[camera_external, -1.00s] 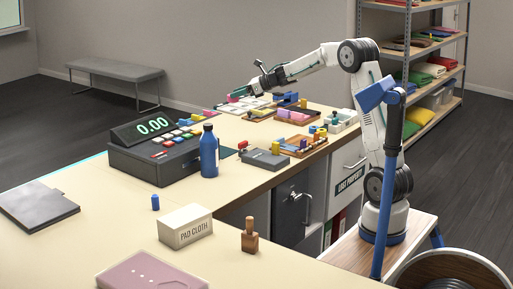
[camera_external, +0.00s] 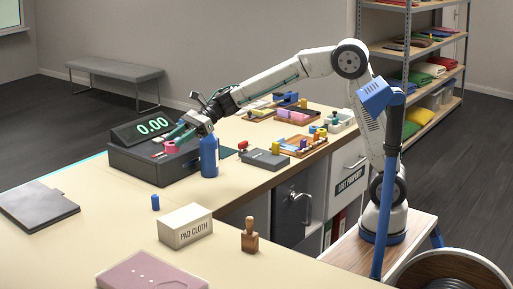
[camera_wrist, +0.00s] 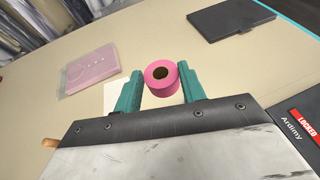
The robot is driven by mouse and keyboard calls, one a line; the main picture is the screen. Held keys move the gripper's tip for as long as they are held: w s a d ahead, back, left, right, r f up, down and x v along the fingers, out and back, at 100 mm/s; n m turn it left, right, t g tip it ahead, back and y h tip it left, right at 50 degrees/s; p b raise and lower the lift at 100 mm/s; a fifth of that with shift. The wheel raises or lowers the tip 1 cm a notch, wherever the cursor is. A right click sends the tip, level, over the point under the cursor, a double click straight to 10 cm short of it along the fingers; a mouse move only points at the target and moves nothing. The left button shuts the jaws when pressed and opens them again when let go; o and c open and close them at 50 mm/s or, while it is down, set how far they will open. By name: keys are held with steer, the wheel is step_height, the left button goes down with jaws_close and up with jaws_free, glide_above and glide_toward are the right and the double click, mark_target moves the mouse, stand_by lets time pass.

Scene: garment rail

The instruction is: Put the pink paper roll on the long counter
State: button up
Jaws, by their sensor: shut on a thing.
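The pink paper roll (camera_wrist: 165,89) sits between the teal fingers of my gripper (camera_wrist: 160,84) in the wrist view, its round hole facing the camera. In the external view the pink roll (camera_external: 170,147) shows at the tip of my gripper (camera_external: 176,141), in front of the till's keys from this angle. My gripper is shut on it. The long counter (camera_external: 105,222) is cream coloured and runs across the foreground; its bare top also shows in the wrist view (camera_wrist: 140,45). I cannot tell the roll's exact height above the counter.
The black till (camera_external: 150,165) and a blue bottle (camera_external: 209,153) are close to my gripper. A white pad cloth box (camera_external: 185,226), a wooden stamp (camera_external: 250,237), a small blue cylinder (camera_external: 155,202), a dark clipboard (camera_external: 38,207) and a pink folder (camera_external: 150,272) stand around free counter space.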

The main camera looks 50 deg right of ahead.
steer(key=s+a+n+g, duration=0.4)
steer(key=s+a, duration=0.9)
steer(key=s, duration=0.2)
steer(key=n+g, duration=0.3)
steer(key=g, duration=0.1)
glide_above(209, 264)
step_height(209, 264, down, 17)
steer(key=shift+w+r, duration=0.1)
steer(key=shift+r, duration=0.1)
steer(key=shift+f, duration=2.2)
steer(key=shift+f, duration=0.1)
steer(key=o, duration=1)
steer(key=shift+o, duration=0.2)
